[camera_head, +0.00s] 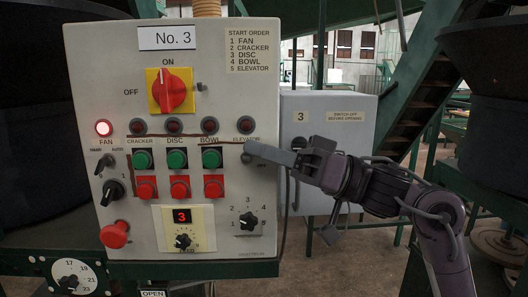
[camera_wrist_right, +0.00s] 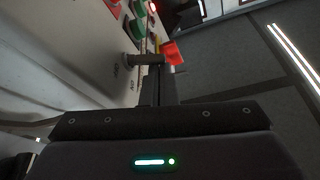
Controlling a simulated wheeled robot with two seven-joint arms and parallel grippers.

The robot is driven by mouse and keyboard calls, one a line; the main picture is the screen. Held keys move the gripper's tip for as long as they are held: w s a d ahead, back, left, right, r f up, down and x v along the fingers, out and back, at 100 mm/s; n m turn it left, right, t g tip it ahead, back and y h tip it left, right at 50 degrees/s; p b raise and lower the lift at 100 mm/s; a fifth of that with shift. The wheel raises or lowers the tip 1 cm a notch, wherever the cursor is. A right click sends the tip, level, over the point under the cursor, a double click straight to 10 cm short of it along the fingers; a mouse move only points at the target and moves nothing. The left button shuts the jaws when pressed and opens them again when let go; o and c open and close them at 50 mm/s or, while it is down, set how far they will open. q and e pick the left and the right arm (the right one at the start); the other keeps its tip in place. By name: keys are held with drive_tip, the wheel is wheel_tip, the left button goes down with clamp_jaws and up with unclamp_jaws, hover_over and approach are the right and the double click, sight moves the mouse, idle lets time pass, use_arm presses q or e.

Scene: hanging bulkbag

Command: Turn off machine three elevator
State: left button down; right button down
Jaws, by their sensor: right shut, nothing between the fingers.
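The No. 3 control panel (camera_head: 215,60) fills the middle of the head view. Its ELEVATOR column at the right has a lamp (camera_head: 245,124) that looks unlit, with a small dark elevator knob (camera_head: 246,158) below it. My right gripper (camera_head: 256,151) comes in from the right, shut and empty. Its fingertips partly cover the knob. In the wrist view the shut fingers (camera_wrist_right: 160,80) reach the dark knob (camera_wrist_right: 129,60); whether they touch it I cannot tell. My left gripper is not in view.
The FAN lamp (camera_head: 103,128) is lit. Green buttons (camera_head: 176,159) and red buttons (camera_head: 180,187) stand left of the gripper. A red main switch (camera_head: 171,90) is above, a selector knob (camera_head: 248,221) below. A grey box (camera_head: 328,112) is behind at right.

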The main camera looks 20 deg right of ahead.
drive_tip(key=shift+s+f+n+g+b, duration=0.15)
drive_tip(key=shift+n+b, duration=0.1)
drive_tip(key=shift+n, duration=0.25)
drive_tip(key=shift+w+f+n+g+b, duration=0.1)
drive_tip(key=shift+n+g+b, duration=0.1)
drive_tip(key=shift+n, duration=0.3)
drive_tip(key=n, duration=0.2)
drive_tip(key=n+g+b, duration=0.1)
drive_tip(key=n, duration=0.1)
drive_tip(key=f+n+g+y+b, duration=0.1)
drive_tip(key=shift+s+a+n, duration=0.1)
drive_tip(key=shift+s+n, duration=0.15)
drive_tip(key=shift+n, duration=0.15)
drive_tip(key=shift+n+g+b, duration=0.35)
drive_tip(key=shift+n+g, duration=0.4)
drive_tip(key=shift+n, duration=0.35)
drive_tip(key=shift+f, duration=0.15)
